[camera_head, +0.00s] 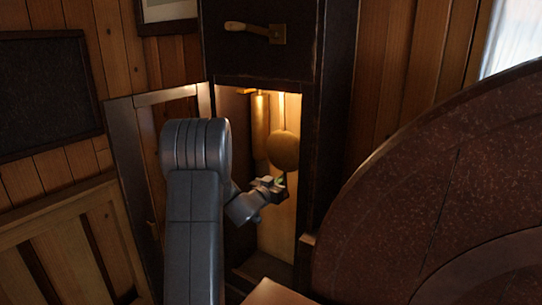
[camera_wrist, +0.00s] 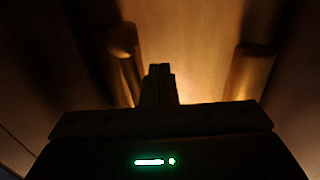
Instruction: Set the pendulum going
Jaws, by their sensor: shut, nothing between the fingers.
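The pendulum's round brass bob (camera_head: 284,150) hangs inside the lit, open case of a tall clock in the head view. My gripper (camera_head: 279,185) is inside the case, just below the bob in the picture; I cannot tell whether it touches the pendulum. In the wrist view my gripper (camera_wrist: 160,72) shows as dark fingers closed together, with nothing between them. I cannot make out the bob in the wrist view.
A brass cylinder (camera_head: 261,125) hangs left of the bob. The wrist view shows dim cylinders on the left (camera_wrist: 122,70) and right (camera_wrist: 250,72). The case door (camera_head: 127,160) stands open at left. A large dark red round surface (camera_head: 430,190) fills the right.

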